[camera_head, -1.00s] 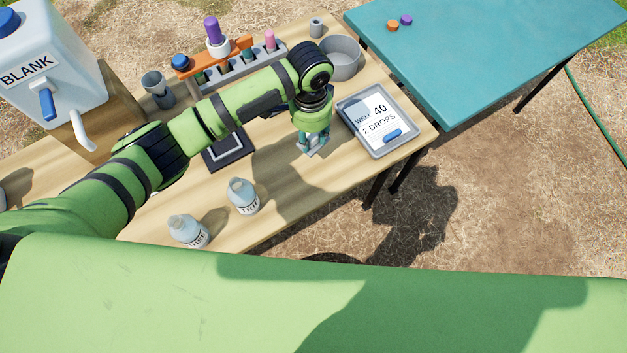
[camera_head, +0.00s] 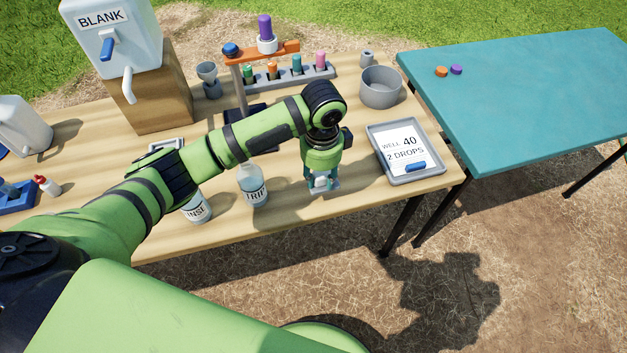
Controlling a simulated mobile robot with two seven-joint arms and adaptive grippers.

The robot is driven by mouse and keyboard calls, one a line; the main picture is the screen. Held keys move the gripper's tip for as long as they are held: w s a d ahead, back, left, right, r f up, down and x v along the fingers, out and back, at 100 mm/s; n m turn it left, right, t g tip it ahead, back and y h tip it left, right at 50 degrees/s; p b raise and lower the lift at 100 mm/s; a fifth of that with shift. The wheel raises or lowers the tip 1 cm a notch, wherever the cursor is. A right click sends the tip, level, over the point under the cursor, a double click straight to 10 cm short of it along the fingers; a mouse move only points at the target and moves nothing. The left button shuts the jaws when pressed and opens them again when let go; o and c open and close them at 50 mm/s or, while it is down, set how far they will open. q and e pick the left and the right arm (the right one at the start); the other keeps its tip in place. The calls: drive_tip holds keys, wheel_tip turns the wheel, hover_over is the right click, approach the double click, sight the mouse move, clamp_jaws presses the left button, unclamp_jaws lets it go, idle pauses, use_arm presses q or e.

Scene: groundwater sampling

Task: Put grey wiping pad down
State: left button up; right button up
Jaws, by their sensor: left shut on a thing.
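My left gripper (camera_head: 322,187) is low over the front right part of the wooden table (camera_head: 292,215), pointing down. It is shut on a small pale grey thing at its fingertips, which fits the grey wiping pad. The fingers and wrist hide most of it, and I cannot tell whether it touches the table top. The gripper is left of the grey tray (camera_head: 440,172) and right of a clear labelled bottle (camera_head: 252,186), apart from both. My right gripper is not in view.
A grey round bowl (camera_head: 380,88) and a tube rack (camera_head: 285,78) stand behind the gripper. Another bottle (camera_head: 196,208) stands to the left, partly behind my arm. The tray holds a card and a blue piece. A teal table (camera_head: 530,95) stands at the right. Bare wood surrounds the gripper.

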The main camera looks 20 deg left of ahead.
use_arm(q)
drive_tip(key=shift+w+a+f, duration=0.3)
drive_tip(key=shift+a+f, duration=0.1)
drive_tip(key=shift+a, duration=0.1)
drive_tip(key=shift+w+a+f, duration=0.25)
drive_tip(key=shift+a+f, duration=0.15)
drive_tip(key=shift+a, duration=0.05)
drive_tip(key=shift+f, duration=1.95)
drive_tip(key=shift+f, duration=0.1)
drive_tip(key=o, duration=1)
wheel_tip(320, 180, up, 12)
drive_tip(key=shift+r, duration=0.15)
